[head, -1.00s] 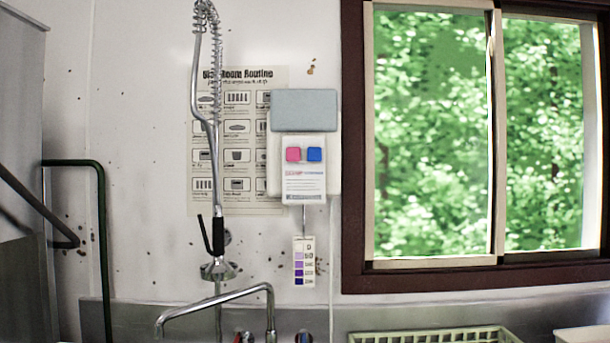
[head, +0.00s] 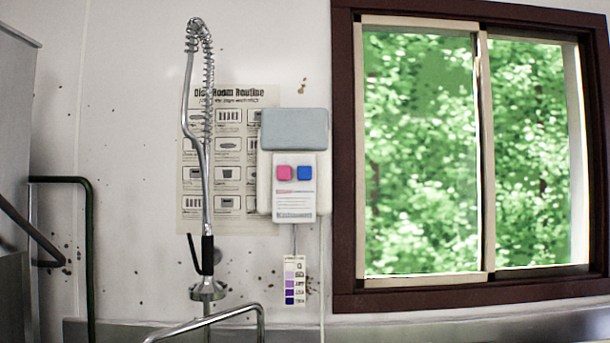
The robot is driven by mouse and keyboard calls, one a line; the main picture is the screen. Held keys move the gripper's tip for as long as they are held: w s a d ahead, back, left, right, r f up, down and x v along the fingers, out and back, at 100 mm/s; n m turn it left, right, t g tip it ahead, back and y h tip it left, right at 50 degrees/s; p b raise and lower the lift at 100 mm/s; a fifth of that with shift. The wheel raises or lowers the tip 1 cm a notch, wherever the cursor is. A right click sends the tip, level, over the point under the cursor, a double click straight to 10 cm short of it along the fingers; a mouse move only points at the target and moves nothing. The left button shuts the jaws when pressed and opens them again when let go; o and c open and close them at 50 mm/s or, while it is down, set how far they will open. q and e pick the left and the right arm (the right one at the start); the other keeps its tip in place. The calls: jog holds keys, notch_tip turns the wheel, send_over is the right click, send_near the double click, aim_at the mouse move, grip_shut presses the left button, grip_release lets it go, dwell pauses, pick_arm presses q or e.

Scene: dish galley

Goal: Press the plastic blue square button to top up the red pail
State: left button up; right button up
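The blue square button (head: 304,172) is on the front of a white wall-mounted dispenser box (head: 265,190) with a grey top cover (head: 294,129). A pink square button (head: 284,173) sits directly to its left. A printed label (head: 293,203) is below both buttons. No red pail shows in the head view. Neither of my grippers is in view.
A sprayer hose (head: 207,150) hangs left of the dispenser, in front of a wall poster (head: 230,222). A faucet spout (head: 215,316) is below. A colour test strip card (head: 294,280) hangs under the box. A dark-framed window (head: 343,160) is on the right.

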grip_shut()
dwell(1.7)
